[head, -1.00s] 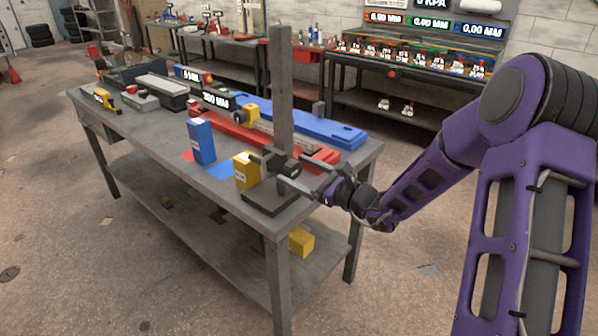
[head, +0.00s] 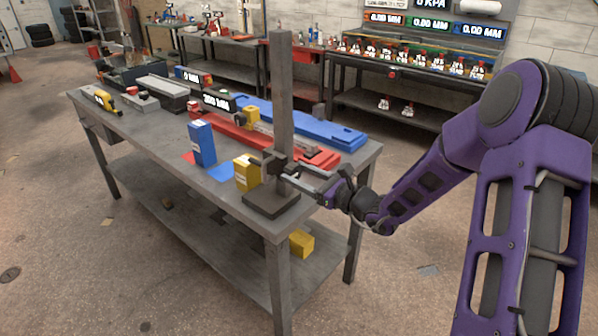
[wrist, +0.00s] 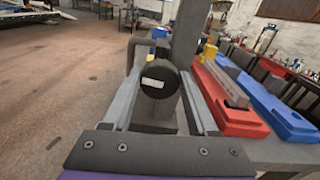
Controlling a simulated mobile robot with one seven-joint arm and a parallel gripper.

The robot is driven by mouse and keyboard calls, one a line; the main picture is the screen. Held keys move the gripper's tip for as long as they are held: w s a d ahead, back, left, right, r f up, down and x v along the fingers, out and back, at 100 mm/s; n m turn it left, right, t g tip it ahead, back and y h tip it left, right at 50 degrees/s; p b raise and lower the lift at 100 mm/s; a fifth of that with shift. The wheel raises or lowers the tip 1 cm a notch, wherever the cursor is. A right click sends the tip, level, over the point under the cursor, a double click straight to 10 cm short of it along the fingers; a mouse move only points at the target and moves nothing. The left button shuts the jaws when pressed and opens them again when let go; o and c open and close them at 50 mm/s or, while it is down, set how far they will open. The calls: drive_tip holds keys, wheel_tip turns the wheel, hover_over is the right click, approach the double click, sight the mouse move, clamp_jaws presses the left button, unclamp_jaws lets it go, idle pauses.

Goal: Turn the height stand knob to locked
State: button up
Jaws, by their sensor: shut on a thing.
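The height stand is a dark grey post (head: 281,90) on a square base (head: 271,204) at the bench's near right corner. A dark carriage (head: 274,163) sits low on the post. The round black knob (wrist: 155,82) faces my wrist camera and carries a short white mark, nearly level with a slight tilt. My gripper (head: 287,172) reaches in from the right. In the wrist view, its two grey fingers lie on either side of the knob, shut on it. The head view hides most of the knob behind the fingers.
A yellow block (head: 246,172) stands close left of the post, and a blue block (head: 202,143) farther left. A red rail (head: 226,133) and blue rail (head: 325,128) lie behind. Open floor (head: 420,230) is right of the bench.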

drive_tip(key=m+p, duration=0.3)
drive_tip(key=shift+r, duration=0.2)
drive_tip(key=m+p, duration=0.2)
drive_tip(key=m, duration=0.1)
drive_tip(key=shift+d+f+m+p, duration=0.1)
drive_tip(key=shift+f+m+p, duration=0.05)
drive_tip(key=shift+m+p, duration=0.25)
drive_tip(key=m, duration=0.5)
drive_tip(key=shift+w+f, duration=0.1)
drive_tip(key=shift+f, duration=0.05)
drive_tip(key=shift+m, duration=2.5)
drive_tip(key=o, duration=1.4)
drive_tip(key=shift+d, duration=0.15)
